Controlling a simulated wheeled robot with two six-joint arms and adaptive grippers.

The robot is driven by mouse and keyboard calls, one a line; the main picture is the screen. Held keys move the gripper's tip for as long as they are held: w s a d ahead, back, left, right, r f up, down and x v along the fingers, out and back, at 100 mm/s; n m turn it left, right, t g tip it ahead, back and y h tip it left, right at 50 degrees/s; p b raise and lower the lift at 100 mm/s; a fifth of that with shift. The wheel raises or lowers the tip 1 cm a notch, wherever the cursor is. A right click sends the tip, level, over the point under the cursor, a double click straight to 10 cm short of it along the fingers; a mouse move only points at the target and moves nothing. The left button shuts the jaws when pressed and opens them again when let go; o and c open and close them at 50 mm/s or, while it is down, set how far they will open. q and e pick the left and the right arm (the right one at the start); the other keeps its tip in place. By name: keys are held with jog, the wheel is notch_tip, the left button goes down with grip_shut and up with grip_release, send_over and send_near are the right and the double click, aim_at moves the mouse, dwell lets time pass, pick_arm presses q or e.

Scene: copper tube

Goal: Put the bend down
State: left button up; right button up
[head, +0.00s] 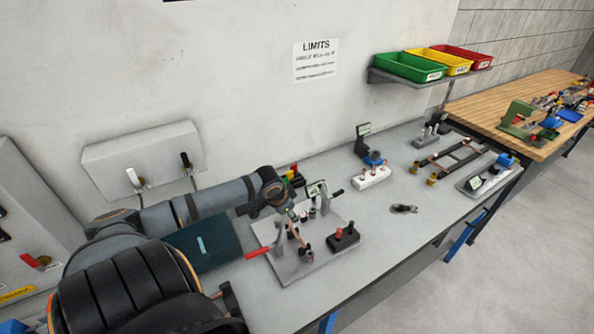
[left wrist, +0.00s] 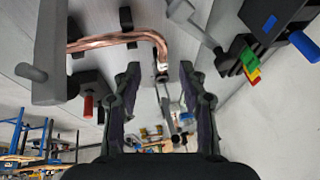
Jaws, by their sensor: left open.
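The copper bend (left wrist: 110,41) shows in the left wrist view as a shiny tube lying across dark supports, with its curved end turned toward the space ahead of my fingers. In the head view the copper (head: 300,240) is small, among the upright parts of a grey bending fixture (head: 310,262). My left gripper (left wrist: 160,75) is open, its two dark fingers apart with no tube visible between them. In the head view the left gripper (head: 286,206) is above the fixture's back part, partly hidden by the wrist. My right gripper is not in view.
A red-handled lever (head: 262,252) sticks out left of the fixture, and a dark block with knobs (head: 343,238) stands at its right. A dark green mat (head: 205,245) lies left. A white block with copper fittings (head: 371,177) and a rail frame (head: 457,157) stand farther right. Bench between is mostly clear.

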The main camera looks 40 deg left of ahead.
pick_arm(q)
jog(key=shift+w+f, duration=0.15)
jog(key=shift+f, duration=0.15)
jog(key=shift+w+f, duration=0.15)
jog(key=shift+f, duration=0.1)
jog(key=x, duration=0.3)
jog(key=shift+w+a+f+p, duration=0.15)
jog(key=shift+w+f+p, duration=0.1)
jog(key=shift+p, duration=0.1)
jog(key=shift+w+f, duration=0.2)
jog(key=shift+f, duration=0.15)
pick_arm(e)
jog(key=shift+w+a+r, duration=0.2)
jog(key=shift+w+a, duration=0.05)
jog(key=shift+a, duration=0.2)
pick_arm(q)
jog(key=shift+s, duration=0.1)
jog(key=shift+c, duration=0.4)
jog(key=shift+r, duration=0.1)
jog(key=c, duration=0.5)
jog(key=shift+c, duration=1.1)
grip_shut()
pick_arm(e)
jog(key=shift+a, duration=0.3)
